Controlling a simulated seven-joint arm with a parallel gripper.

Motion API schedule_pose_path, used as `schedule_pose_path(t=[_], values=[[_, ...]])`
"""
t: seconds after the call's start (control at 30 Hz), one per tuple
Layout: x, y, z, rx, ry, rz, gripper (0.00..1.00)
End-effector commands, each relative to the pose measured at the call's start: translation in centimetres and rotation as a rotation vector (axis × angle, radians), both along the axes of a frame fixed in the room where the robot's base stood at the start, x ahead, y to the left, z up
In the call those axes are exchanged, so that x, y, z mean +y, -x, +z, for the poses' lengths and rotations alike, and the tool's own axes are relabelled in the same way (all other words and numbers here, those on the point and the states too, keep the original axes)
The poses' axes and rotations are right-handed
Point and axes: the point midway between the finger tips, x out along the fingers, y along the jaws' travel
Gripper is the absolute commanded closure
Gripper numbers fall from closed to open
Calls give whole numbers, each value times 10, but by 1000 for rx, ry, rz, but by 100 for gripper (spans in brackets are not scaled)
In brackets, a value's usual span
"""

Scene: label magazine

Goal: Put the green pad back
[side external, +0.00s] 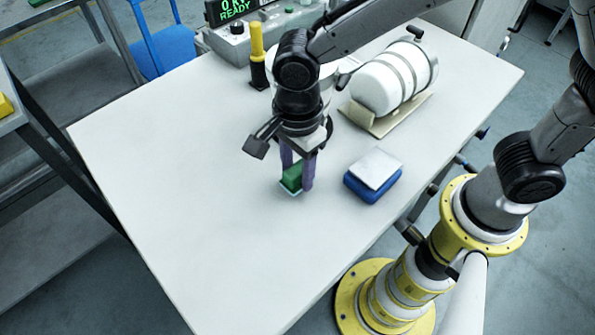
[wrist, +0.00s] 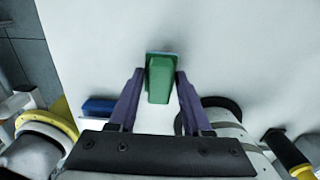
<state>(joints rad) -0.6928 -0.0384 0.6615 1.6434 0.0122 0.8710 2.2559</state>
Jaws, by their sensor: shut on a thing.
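The green pad (side external: 291,178) is a small green block with a pale teal edge at its lower end. My gripper (side external: 298,186) has purple fingers and is shut on it, pointing down over the middle of the white table. I cannot tell whether the pad touches the table top. In the wrist view the green pad (wrist: 159,80) sits between the two fingertips of my gripper (wrist: 160,74), its pale edge at the far end. In the side view the near finger hides part of the pad.
A blue block (side external: 371,188) with a white slab (side external: 375,168) on top stands right of my gripper. Behind are a white banded cylinder (side external: 392,84) on a beige base (side external: 388,122), a yellow-and-black upright handle (side external: 257,50) and a display box (side external: 235,28). The white table (side external: 180,190) is clear at left.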

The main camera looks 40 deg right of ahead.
Motion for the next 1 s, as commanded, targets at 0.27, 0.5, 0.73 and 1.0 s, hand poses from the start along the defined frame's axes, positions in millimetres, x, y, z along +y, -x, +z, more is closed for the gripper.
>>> schedule_pose_path(t=[0.27,0.5,0.73,1.0], values=[[0,0,-14,0,-1,0,100],[0,0,-17,0,0,0,100],[0,0,-17,-1,-1,0,21],[0,0,-17,-1,-1,0,21]])
